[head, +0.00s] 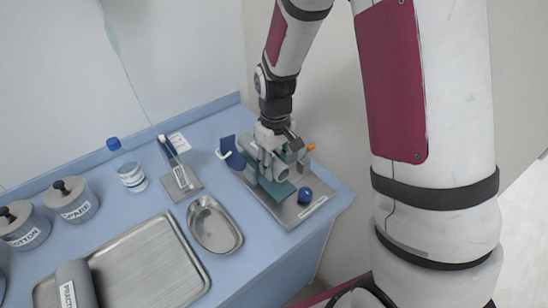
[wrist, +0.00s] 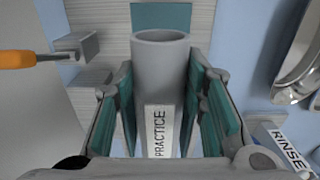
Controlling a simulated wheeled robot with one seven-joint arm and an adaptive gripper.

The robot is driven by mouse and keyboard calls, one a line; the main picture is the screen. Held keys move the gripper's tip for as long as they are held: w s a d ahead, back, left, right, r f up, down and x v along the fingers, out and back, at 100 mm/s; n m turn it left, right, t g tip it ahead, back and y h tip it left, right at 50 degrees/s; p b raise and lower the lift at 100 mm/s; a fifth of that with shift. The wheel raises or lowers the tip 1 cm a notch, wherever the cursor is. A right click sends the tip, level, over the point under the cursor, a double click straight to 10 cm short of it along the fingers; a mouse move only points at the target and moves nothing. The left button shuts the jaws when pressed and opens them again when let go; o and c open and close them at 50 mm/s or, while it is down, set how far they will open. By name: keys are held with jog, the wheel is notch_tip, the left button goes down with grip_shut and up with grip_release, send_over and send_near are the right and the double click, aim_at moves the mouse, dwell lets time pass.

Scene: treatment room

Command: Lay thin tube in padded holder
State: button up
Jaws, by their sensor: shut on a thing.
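My gripper (head: 270,150) is shut on a grey tube (head: 272,172) above the metal plate on the counter. In the wrist view the tube (wrist: 160,65) stands between the teal-lined fingers of my gripper (wrist: 162,110), its open round end away from the camera and a "PRACTICE" label facing it. A teal pad (head: 274,188) on the plate, apparently the padded holder, lies just below the tube. A strip of the teal pad (wrist: 160,16) also shows beyond the tube in the wrist view. The tube and gripper hide most of the pad, and I cannot tell whether the tube touches it.
The metal plate (head: 300,213) also bears a blue round object (head: 305,195) and an orange-handled tool (wrist: 28,60) on grey blocks. Left of it are a metal dish (head: 214,226), a small stand (head: 180,181), a bottle (head: 130,174) and a tray (head: 150,270) with another grey roll (head: 77,285).

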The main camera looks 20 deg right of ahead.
jog(key=shift+f+b, duration=0.65)
jog(key=shift+f, duration=1.15)
jog(key=o, duration=1.4)
notch_tip(320, 180, up, 12)
jog(key=s+r+m+t, duration=0.3)
jog(key=s+r+t, duration=0.2)
jog(key=s+r, duration=0.9)
jog(key=s, duration=0.5)
jog(key=shift+s+r+m, duration=0.2)
jog(key=shift+r+m, duration=0.1)
jog(key=shift+r, duration=0.05)
